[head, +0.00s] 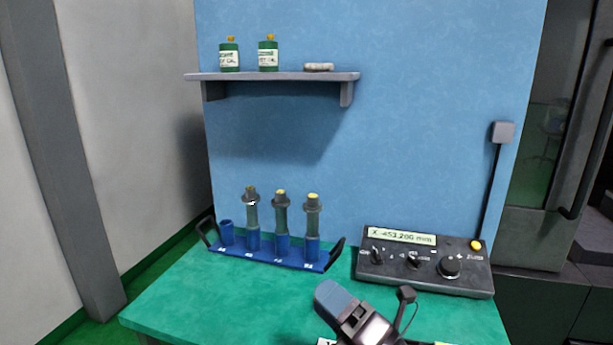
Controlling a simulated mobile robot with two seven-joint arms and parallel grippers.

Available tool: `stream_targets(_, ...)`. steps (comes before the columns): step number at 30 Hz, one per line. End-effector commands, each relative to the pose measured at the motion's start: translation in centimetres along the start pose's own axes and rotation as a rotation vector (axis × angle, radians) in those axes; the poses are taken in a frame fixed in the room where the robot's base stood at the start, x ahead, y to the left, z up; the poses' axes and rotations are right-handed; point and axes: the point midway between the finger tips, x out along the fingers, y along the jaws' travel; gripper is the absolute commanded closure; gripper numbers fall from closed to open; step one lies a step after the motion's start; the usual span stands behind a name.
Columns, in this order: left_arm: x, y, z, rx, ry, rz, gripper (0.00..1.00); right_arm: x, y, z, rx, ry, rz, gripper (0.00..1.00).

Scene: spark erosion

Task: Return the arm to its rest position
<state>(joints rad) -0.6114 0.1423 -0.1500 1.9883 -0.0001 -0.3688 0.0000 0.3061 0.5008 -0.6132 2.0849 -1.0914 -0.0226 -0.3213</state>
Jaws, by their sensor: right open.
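My right gripper (362,308) shows at the bottom centre of the head view, over the front part of the green bench top. It is open and I see nothing held in it. It is apart from the blue rack (292,257) behind it to the left and from the control box (424,263) behind it to the right. The rack holds three dark, yellow-topped holders upright, and its leftmost socket (226,232) is empty. My left gripper is out of view.
The green bench top (200,300) is clear at the front left. A wall shelf (275,77) carries two green bottles (229,57) and a small pale round item (318,67). A yellow button (476,244) sits on the control box, near a dark upright cable (490,190).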

Motion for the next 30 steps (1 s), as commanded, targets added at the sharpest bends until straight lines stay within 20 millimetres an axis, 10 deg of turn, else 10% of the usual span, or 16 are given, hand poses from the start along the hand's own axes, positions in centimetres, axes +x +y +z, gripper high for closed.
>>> stream_targets(12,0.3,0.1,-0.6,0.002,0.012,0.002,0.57,-15.6,-6.9,6.2,0.807,-0.906,-0.327,0.34)
stream_targets(21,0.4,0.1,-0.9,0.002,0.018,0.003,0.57,-30.2,-10.2,1.1,1.282,-1.479,-0.640,0.34)
stream_targets(30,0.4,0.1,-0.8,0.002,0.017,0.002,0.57,-37.3,-9.2,-4.2,1.507,-1.762,-0.842,0.34)
